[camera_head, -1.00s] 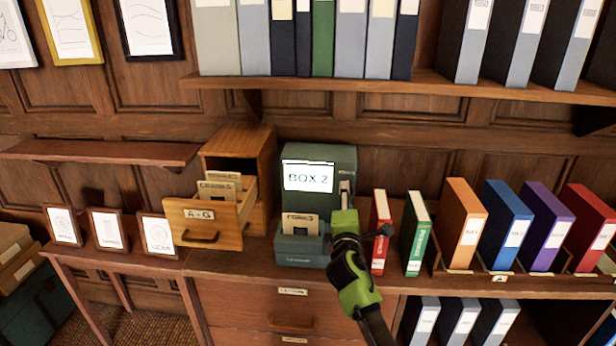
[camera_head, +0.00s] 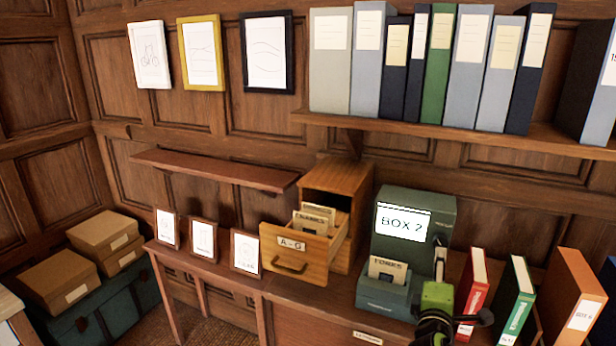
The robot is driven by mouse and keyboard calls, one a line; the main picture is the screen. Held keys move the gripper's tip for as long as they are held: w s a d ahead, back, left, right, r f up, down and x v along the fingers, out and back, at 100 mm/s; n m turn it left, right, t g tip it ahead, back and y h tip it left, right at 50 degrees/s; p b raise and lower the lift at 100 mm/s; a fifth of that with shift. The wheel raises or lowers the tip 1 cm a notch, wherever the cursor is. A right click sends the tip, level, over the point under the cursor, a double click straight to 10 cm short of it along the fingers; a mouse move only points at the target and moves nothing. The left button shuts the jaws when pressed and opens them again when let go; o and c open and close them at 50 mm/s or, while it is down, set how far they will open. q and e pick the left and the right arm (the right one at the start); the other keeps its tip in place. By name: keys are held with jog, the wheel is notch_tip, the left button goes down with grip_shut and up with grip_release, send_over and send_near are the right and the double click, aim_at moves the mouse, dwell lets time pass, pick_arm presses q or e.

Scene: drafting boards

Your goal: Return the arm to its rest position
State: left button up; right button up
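One green-and-black gripper (camera_head: 437,296), which looks like my right one, shows at the bottom edge, in front of the right side of a dark green box labelled "BOX 2" (camera_head: 412,258). A pale upright piece on that box's right side shows just above the gripper. I cannot tell whether they touch. The fingers are seen from behind, so their opening is unclear, and I see nothing held. Most of that arm is below the picture. My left gripper is not in view.
An open wooden drawer (camera_head: 308,250) with cards juts out beside the box. Red (camera_head: 472,290) and green (camera_head: 515,300) binders stand close right of the gripper. Small frames (camera_head: 204,240) line the left of the desk. A shelf of binders (camera_head: 450,125) hangs above.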

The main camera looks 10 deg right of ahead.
jog(key=s+a+f+m+g+y, duration=0.2)
jog(key=s+a+f+m+g, duration=0.15)
jog(key=s+f, duration=0.4)
jog(key=s+a+f+m+g+y, duration=0.2)
jog(key=s+a+f+m, duration=0.15)
jog(key=s+f, duration=0.4)
jog(key=s+a+f+m+g+y, duration=0.25)
jog(key=s+a, duration=0.35)
jog(key=s, duration=0.5)
jog(key=s+a+f+m+g+y, duration=0.25)
jog(key=s+a, duration=0.35)
jog(key=s, duration=0.5)
notch_tip(320, 180, down, 29)
jog(key=s+n+g+b, duration=0.1)
jog(key=s+g+b, duration=0.1)
jog(key=s+d+f+g+b, duration=0.1)
jog(key=s+d+f+b, duration=0.1)
jog(key=s+f, duration=1.5)
jog(key=shift+d+f, duration=0.15)
jog(key=shift+f, duration=0.3)
